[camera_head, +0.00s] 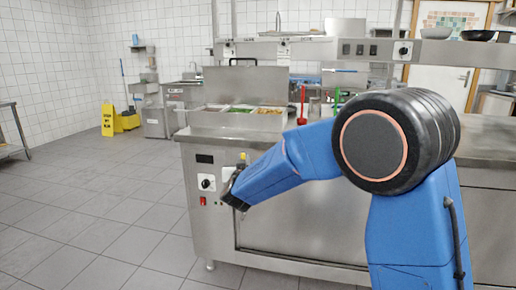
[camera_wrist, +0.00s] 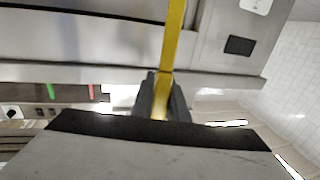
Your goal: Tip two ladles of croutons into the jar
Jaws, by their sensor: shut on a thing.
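My gripper (camera_wrist: 162,92) is shut on a yellow handle (camera_wrist: 174,40), seen in the wrist view. The handle runs away from the jaws to the frame's edge, and its far end is out of view. In the head view my gripper (camera_head: 237,192) hangs low in front of the steel counter's control panel, with a bit of yellow (camera_head: 243,157) just above it. Food pans (camera_head: 243,108) sit in an open-lidded counter well; the one at right holds something yellow-brown (camera_head: 270,111), too small to name. I cannot make out a jar.
The steel counter (camera_head: 300,222) fills the middle, with knobs on its front. Red (camera_head: 303,104) and green (camera_head: 337,98) upright handles stand behind my arm. A yellow floor sign (camera_head: 108,119) stands at the back left. The tiled floor at left is clear.

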